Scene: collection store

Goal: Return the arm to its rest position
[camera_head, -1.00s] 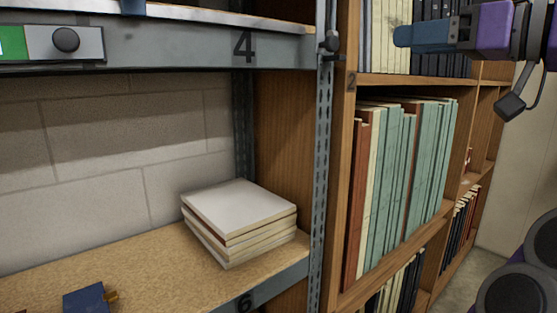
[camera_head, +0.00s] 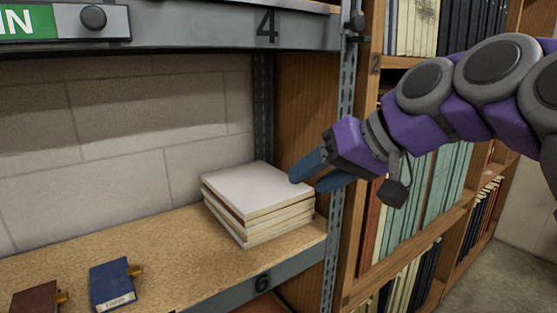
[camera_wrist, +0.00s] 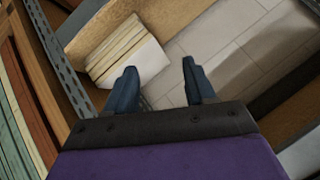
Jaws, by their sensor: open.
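My purple and grey arm (camera_head: 440,95) reaches in from the right edge of the head view, in front of the wooden bookcase. My gripper (camera_head: 312,174) has blue fingers pointing left, at the right side of a stack of pale books (camera_head: 258,205). In the head view the fingertips overlap the stack's right corner; I cannot tell if they touch it. The wrist view shows the two fingers (camera_wrist: 160,86) apart with nothing between them, and the stack (camera_wrist: 125,50) beyond and to the left.
The stack lies on a tan shelf (camera_head: 170,250) marked 6. A blue box-like item (camera_head: 112,284) and a brown one (camera_head: 38,298) lie at its front left. A metal upright (camera_head: 340,130) and the bookcase (camera_head: 365,150) with green volumes (camera_head: 445,185) stand close to my arm.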

